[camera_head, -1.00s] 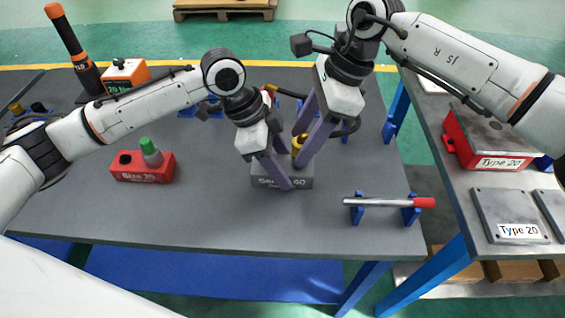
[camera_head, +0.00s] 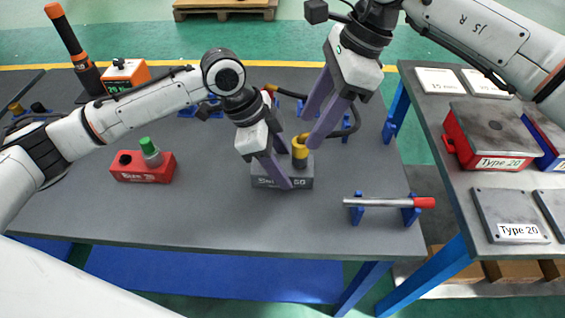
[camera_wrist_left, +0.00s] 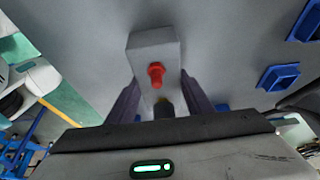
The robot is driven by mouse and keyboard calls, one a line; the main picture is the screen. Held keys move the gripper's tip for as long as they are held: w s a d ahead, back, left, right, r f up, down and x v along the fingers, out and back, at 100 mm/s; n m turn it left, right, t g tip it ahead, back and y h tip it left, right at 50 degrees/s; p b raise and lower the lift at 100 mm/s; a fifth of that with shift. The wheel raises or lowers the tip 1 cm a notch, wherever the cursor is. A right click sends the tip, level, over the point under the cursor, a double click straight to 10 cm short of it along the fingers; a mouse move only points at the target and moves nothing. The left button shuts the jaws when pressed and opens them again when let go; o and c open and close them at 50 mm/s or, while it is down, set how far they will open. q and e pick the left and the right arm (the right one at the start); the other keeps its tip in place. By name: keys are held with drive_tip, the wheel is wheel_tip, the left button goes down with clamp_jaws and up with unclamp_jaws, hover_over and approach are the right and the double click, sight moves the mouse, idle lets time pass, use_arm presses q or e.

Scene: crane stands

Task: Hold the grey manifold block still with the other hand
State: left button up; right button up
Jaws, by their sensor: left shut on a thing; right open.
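The grey manifold block (camera_head: 302,181) sits on the dark table top, its printed label partly hidden by a finger. My left gripper (camera_head: 277,171) is shut on the block, with one finger across its front. In the left wrist view the block (camera_wrist_left: 145,48) lies between the two fingers (camera_wrist_left: 155,102), and a red knob (camera_wrist_left: 156,72) stands on it. A yellow-topped dark fitting (camera_head: 299,150) stands upright on the block in the head view. My right gripper (camera_head: 311,125) is open, above and just right of the fitting. Whether its lower finger touches the fitting, I cannot tell.
A red block marked Size (camera_head: 140,170) with a green-capped part stands left. A red-ended rod (camera_head: 385,202) rests on blue holders at right front. A dark hose (camera_head: 350,125) lies behind the right gripper. The side table (camera_head: 455,190) holds plates and red and blue blocks.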

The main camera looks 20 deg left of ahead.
use_arm(q)
drive_tip(key=shift+r, duration=0.1)
use_arm(e)
drive_tip(key=shift+r, duration=0.15)
drive_tip(key=v, duration=1.2)
drive_tip(key=shift+d, duration=0.1)
use_arm(q)
drive_tip(key=o, duration=1.4)
drive_tip(key=shift+c, duration=0.2)
drive_tip(key=v, duration=1)
drive_tip(key=shift+a+r, duration=0.2)
drive_tip(key=shift+r, duration=0.1)
drive_tip(key=shift+s+a+r, duration=0.15)
drive_tip(key=shift+a+r, duration=0.05)
drive_tip(key=shift+r, duration=0.35)
